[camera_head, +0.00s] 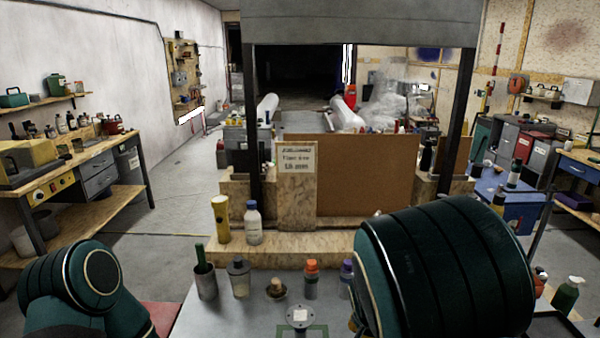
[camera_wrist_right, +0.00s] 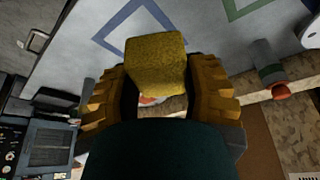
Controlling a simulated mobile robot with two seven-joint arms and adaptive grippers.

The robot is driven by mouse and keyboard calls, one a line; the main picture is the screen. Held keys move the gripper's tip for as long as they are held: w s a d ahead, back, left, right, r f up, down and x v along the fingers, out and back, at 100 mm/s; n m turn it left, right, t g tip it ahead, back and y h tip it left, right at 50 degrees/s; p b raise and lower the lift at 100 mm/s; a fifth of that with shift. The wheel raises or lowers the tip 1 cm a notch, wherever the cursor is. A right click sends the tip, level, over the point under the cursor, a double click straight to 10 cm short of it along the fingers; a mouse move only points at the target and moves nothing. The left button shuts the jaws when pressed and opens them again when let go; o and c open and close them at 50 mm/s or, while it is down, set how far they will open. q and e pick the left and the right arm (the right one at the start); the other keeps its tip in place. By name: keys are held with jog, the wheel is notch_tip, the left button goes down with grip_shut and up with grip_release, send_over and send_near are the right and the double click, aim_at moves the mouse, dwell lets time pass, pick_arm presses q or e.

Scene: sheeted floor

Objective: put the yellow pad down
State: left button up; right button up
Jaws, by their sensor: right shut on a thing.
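The yellow pad (camera_wrist_right: 156,64) is a speckled yellow block between the two ridged orange-yellow fingers of my right gripper (camera_wrist_right: 163,82) in the right wrist view. The gripper is shut on it. Behind the pad lies the grey table top with a blue square outline (camera_wrist_right: 113,27), partly covered by the pad. I cannot tell how high the pad is above the table. In the head view my large dark-green right arm hides the pad and most of the right gripper. My left arm shows at lower left, but its gripper is out of view.
On the grey table (camera_head: 190,322) stand a cup with a green-handled thing (camera_head: 205,281), a grey-capped bottle (camera_head: 239,279), a cork-like piece (camera_head: 276,288), an orange-capped bottle (camera_head: 311,281) and a purple-capped one (camera_head: 346,273). A green outline (camera_wrist_right: 243,10) marks the table. A wooden ledge (camera_head: 290,246) runs behind.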

jog(key=s+d+f+n+y+b, duration=0.1)
jog(key=s+d+f+n+y, duration=0.1)
jog(key=s+f+n, duration=0.3)
jog(key=s+f, duration=0.3)
jog(key=s, duration=0.1)
jog(key=shift+n+t+b, duration=0.3)
jog(key=shift+n+b, duration=0.1)
jog(key=shift+d, duration=0.1)
